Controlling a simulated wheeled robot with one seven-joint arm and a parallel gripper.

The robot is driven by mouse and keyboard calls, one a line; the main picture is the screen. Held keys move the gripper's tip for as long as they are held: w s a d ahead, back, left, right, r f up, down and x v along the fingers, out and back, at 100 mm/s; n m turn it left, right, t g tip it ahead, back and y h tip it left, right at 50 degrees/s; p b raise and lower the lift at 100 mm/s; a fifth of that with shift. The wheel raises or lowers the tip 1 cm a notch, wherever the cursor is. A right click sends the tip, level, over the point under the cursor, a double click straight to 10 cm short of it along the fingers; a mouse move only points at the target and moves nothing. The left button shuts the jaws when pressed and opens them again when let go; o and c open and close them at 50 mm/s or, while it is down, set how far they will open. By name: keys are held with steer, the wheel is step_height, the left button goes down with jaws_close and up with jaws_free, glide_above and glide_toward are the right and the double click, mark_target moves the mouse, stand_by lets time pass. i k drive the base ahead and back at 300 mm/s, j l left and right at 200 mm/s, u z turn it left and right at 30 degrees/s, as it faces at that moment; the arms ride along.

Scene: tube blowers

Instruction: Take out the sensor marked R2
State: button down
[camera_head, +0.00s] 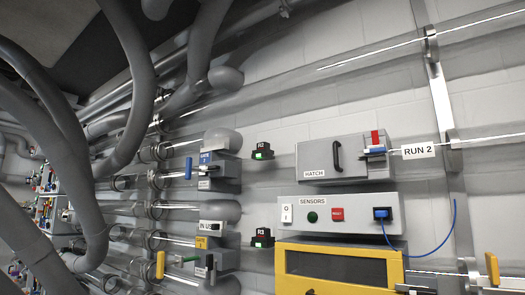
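The sensor marked R2 (263,151) is a small black block with a lit green patch on its lower front. It sits at the wall side, right of a blue-fronted grey valve unit (220,171) and left of the hatch box. A grey box labelled SENSORS (345,213) is at the right. It carries a white O/I switch (286,213), a green button (312,217), a red button (337,214) and a blue plug (382,213). My gripper is not in view.
A grey HATCH box (318,158) with a black handle and red and blue latch parts is above the SENSORS box. A yellow-framed window (336,265) is below. A blue cable (453,230) loops right. Clear tubes and thick grey pipes (135,70) crowd the left.

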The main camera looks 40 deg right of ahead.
mark_target(264, 145)
steer(key=z, duration=1.25)
steer(key=i+j, duration=0.1)
steer(key=j, duration=0.15)
steer(key=u, duration=0.05)
